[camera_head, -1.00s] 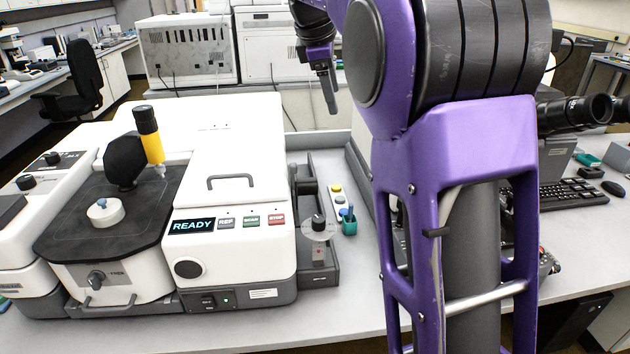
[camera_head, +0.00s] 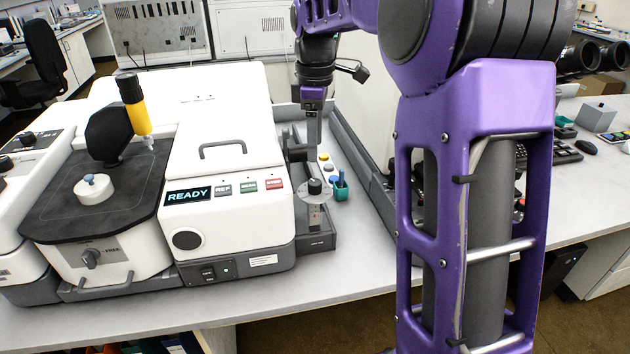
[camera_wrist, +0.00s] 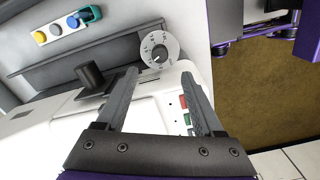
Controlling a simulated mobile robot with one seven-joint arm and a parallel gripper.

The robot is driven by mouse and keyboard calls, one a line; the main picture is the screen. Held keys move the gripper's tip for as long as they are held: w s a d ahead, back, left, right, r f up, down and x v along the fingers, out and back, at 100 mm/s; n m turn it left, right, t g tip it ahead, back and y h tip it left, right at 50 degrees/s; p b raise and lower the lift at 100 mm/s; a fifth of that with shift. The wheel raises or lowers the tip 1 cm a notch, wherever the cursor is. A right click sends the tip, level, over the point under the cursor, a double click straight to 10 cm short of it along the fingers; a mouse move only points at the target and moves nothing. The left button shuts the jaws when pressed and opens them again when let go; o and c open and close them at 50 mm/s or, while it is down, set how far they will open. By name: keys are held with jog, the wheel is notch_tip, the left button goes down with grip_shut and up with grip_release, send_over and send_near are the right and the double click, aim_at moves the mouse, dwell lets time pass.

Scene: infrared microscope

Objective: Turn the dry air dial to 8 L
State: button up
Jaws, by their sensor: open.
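The dry air dial (camera_head: 315,188) is a white marked disk with a dark knob. It sits on the grey unit at the right side of the white instrument. It also shows in the wrist view (camera_wrist: 159,48), where its marks are too small to read surely. My gripper (camera_head: 314,143) points down above and behind the dial in the head view. In the wrist view my gripper (camera_wrist: 160,73) has its two fingers apart with nothing between them. The dial lies beyond the fingertips, roughly in line with the gap, not touched.
A dark upright block (camera_wrist: 93,76) stands left of the fingers in the wrist view. A teal cup (camera_head: 341,191) and a strip of coloured buttons (camera_head: 326,164) are beside the dial. The bench front is clear.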

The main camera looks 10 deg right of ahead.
aim_at(315, 182)
notch_tip(315, 182, down, 9)
jog(key=shift+f+b, duration=0.1)
jog(key=shift+b, duration=0.65)
grip_shut()
